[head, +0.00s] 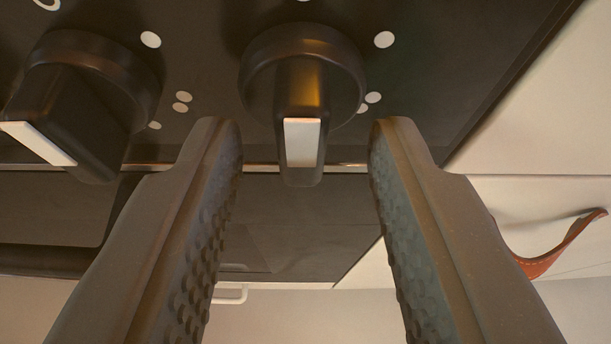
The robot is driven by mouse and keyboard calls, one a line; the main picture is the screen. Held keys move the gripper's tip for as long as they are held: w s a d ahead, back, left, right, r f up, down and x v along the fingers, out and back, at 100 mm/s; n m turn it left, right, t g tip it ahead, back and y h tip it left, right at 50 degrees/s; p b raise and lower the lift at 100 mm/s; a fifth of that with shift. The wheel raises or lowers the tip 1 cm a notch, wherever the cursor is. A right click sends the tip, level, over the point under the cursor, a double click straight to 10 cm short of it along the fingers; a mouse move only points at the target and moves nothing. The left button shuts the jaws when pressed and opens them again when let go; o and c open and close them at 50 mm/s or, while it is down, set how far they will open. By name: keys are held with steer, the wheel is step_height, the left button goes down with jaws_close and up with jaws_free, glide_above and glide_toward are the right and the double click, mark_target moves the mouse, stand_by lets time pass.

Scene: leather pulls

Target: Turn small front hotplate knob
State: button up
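Two black hotplate knobs with white pointer marks show on the dark control panel (200,60) in the head view. One knob (300,85) is at the top centre, with its white mark pointing down in the picture. The other knob (85,95) is at the upper left, its grip turned at an angle. My gripper (307,135) is open and empty. Its fingertips are on either side of the centre knob's grip, with a visible gap on both sides. I cannot tell which knob is the small front one.
White dots mark the panel around the knobs. A brown leather pull (555,250) hangs on a pale drawer front (535,195) at the right. A dark oven front (290,225) lies below the panel edge, with a dark handle (50,258) at the left.

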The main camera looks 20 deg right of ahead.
steer(key=shift+r, duration=0.1)
steer(key=shift+s+a+r, duration=0.15)
steer(key=shift+s+r, duration=0.1)
steer(key=shift+s, duration=0.1)
steer(key=b+v, duration=0.1)
steer(key=v, duration=1.1)
steer(key=shift+s, duration=0.45)
steer(key=shift+a, duration=0.1)
